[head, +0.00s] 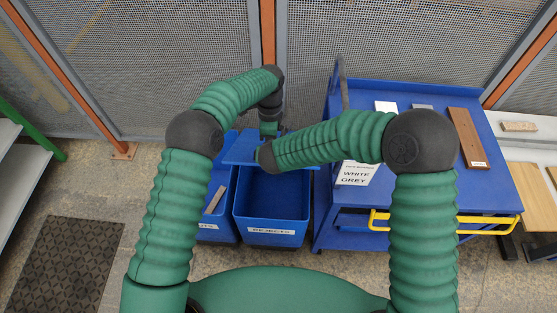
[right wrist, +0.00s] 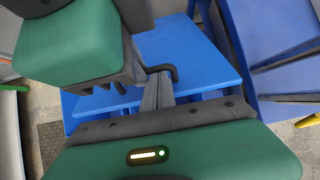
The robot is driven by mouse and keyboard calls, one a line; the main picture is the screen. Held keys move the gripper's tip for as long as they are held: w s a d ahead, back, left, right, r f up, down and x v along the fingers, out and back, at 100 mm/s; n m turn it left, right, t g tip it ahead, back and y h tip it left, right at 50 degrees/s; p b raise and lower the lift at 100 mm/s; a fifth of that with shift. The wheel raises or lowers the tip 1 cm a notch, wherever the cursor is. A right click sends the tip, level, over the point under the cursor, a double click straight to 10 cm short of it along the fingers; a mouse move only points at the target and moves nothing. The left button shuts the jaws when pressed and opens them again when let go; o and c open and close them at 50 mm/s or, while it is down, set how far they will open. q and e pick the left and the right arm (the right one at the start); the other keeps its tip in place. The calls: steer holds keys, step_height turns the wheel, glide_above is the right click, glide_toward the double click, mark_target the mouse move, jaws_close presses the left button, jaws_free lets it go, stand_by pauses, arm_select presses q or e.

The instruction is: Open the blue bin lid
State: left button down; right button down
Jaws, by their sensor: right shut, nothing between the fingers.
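The blue bin (head: 270,231), with a label reading REJECTS, stands on the floor at the centre. Its blue lid (head: 240,150) shows over the back part, and the bin's inside is visible in front of it. My right gripper (right wrist: 158,92) is shut and empty, over the lid beside the handle. In the head view its arm covers it.
A second blue bin (head: 220,178) on the left holds a greyish board (head: 215,199). A blue cart (head: 480,190) with a yellow handle (head: 380,221) stands close on the right, carrying boards and a WHITE GREY sign (head: 355,173). A mesh fence (head: 390,45) runs behind.

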arm_select(q)
steer(key=shift+w+a+f, duration=0.15)
steer(key=shift+w, duration=0.1)
arm_select(e)
steer(key=shift+w+a+r, duration=0.1)
steer(key=shift+w+r, duration=0.15)
steer(key=shift+w, duration=0.05)
arm_select(q)
steer(key=c, duration=1.7)
jaws_free()
steer(key=shift+w+f, duration=0.1)
steer(key=shift+c, duration=0.2)
arm_select(e)
steer(key=shift+w, duration=0.1)
arm_select(q)
steer(key=shift+o, duration=1.3)
steer(key=shift+w+f, duration=0.15)
steer(key=shift+w, duration=0.1)
arm_select(e)
steer(key=shift+w+f, duration=0.2)
steer(key=shift+w, duration=0.05)
arm_select(q)
steer(key=shift+s, duration=0.1)
